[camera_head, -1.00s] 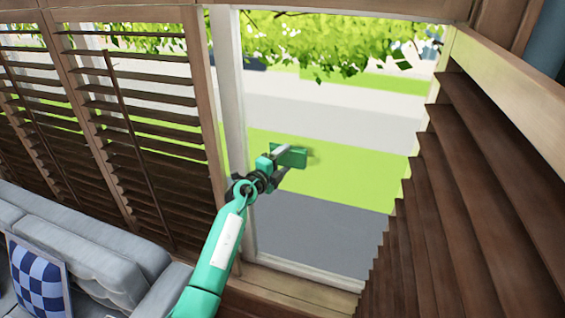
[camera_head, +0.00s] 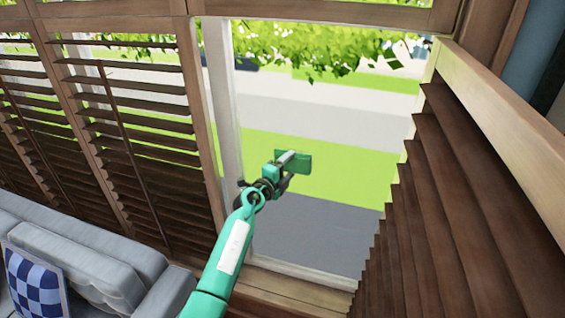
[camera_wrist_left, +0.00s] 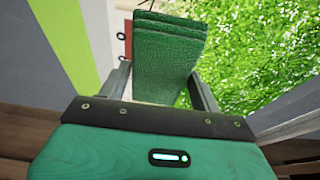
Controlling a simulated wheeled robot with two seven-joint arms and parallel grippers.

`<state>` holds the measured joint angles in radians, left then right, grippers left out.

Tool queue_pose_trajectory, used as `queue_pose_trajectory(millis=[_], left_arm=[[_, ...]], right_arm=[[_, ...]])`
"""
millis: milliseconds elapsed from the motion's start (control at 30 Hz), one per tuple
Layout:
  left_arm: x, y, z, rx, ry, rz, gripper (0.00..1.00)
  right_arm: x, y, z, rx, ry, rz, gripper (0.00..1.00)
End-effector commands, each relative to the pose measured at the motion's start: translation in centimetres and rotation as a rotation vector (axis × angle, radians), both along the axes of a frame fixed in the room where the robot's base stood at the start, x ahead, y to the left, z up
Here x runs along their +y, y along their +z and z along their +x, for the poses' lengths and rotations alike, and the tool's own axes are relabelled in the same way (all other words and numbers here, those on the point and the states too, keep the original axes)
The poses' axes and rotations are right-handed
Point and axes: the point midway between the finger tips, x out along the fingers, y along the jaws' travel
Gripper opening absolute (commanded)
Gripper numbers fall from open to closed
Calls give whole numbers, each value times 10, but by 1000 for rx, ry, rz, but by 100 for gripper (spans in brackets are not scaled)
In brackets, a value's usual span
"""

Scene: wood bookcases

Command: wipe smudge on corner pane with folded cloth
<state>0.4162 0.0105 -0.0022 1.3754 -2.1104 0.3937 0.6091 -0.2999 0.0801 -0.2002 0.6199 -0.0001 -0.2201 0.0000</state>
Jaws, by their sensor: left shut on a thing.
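A folded green cloth (camera_head: 297,162) is held out in front of the large corner pane (camera_head: 322,118), at its left middle. My left gripper (camera_head: 289,167) is shut on the cloth. In the left wrist view the cloth (camera_wrist_left: 168,52) stands up in several layers between the two fingers of the gripper (camera_wrist_left: 160,78). I cannot tell whether the cloth touches the glass. I cannot make out a smudge on the pane; the cloth and gripper cover part of it. My right gripper is not in view.
Brown slatted shutters (camera_head: 140,130) stand left of the pane, beyond a white post (camera_head: 223,100). Another dark shutter (camera_head: 465,200) closes in on the right. A grey sofa (camera_head: 85,258) with a checked cushion (camera_head: 35,285) sits at lower left. Road, lawn and leaves show outside.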

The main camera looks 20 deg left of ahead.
Motion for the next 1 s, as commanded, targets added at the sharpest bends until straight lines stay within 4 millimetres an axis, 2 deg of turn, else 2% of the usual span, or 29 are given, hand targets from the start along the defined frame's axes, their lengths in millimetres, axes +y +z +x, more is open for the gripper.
queue_pose_trajectory(millis=[167,467,767,1000], left_arm=[[-6,1,0,1,0,0,46],[-32,1,1,1,0,-1,46],[-44,0,2,0,0,-1,46],[-66,-1,3,0,-1,-2,46]], right_arm=[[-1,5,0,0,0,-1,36],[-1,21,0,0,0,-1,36],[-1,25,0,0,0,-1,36],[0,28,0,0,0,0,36]])
